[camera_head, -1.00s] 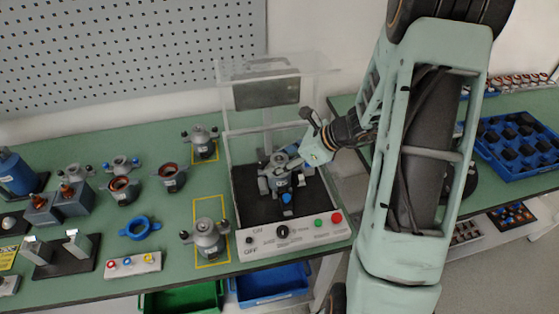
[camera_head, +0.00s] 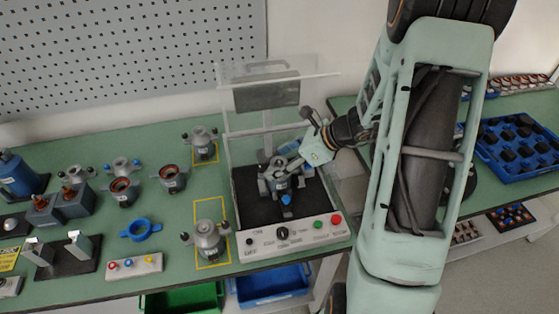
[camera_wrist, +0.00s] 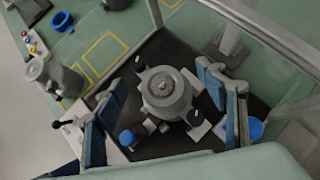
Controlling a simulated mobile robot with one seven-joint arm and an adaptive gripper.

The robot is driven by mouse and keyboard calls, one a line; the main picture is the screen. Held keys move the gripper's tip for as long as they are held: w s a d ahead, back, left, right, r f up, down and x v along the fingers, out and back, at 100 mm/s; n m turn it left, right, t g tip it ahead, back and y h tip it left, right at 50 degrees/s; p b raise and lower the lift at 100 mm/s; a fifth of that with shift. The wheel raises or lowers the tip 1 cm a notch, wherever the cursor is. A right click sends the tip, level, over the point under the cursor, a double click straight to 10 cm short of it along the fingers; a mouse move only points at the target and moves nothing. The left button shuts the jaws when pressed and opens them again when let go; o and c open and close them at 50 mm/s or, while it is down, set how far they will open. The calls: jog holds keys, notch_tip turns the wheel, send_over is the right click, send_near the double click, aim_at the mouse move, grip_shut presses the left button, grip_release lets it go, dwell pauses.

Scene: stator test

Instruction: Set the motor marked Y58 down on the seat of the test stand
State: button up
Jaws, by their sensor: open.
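A grey motor (camera_head: 281,184) stands upright on the black bed of the test stand (camera_head: 243,201), at the seat. It also shows in the wrist view (camera_wrist: 166,93), with a blue knob and a black knob beside it. No Y58 mark is legible on it, and its underside is hidden. My gripper (camera_head: 288,167) is just above and around the motor. In the wrist view my gripper (camera_wrist: 163,104) is open, one finger on each side of the motor, with visible gaps between.
The stand's clear guard (camera_head: 275,72) is raised behind. Its front panel (camera_head: 290,235) carries a dial and buttons. Another grey motor (camera_head: 208,238) stands in a yellow outline to the left, and one (camera_head: 202,138) stands farther back. Stators, fixtures and a blue ring (camera_head: 140,228) occupy the left bench.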

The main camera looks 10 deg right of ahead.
jog(key=v, duration=1.1)
jog(key=shift+d+r, duration=0.2)
jog(key=shift+r, duration=0.1)
jog(key=shift+s, duration=0.15)
